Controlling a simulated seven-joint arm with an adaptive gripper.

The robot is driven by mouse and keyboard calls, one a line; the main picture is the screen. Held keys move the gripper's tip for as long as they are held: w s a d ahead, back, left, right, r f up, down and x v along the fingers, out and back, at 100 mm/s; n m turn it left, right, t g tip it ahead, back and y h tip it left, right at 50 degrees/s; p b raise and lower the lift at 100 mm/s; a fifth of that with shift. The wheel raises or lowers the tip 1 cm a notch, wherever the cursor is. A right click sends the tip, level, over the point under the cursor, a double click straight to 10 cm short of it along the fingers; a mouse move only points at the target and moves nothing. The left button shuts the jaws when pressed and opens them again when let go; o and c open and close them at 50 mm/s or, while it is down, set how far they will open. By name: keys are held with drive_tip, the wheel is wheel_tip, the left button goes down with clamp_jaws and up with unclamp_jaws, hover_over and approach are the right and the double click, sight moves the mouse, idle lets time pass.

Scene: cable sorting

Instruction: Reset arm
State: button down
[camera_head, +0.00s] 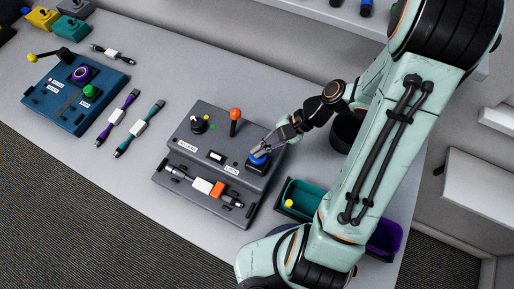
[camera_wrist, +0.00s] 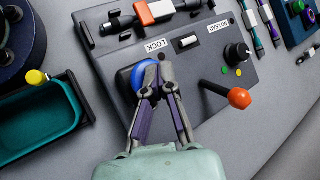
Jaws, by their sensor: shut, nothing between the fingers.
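My gripper (camera_wrist: 159,77) is shut and empty. In the wrist view its fingertips are at the blue button (camera_wrist: 138,78) on the grey control box (camera_wrist: 220,80); whether they touch it I cannot tell. In the head view my gripper (camera_head: 262,152) reaches in from the right to the same blue button (camera_head: 258,160), beside the LOCK label. The grey control box (camera_head: 188,128) also has a lever with an orange knob (camera_head: 235,114) and a black knob (camera_head: 198,126). A cable with white and orange parts (camera_head: 203,186) lies along its front.
A teal bin (camera_head: 300,192) with a yellow ball-like knob and a purple bin (camera_head: 384,238) stand at the right. Purple (camera_head: 117,116) and teal (camera_head: 139,128) cables lie left of the box. A blue control box (camera_head: 60,108) stands farther left.

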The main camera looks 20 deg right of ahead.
drive_tip(key=shift+f, duration=0.35)
drive_tip(key=shift+r, duration=1.8)
wheel_tip(320, 180, up, 6)
idle(0.6)
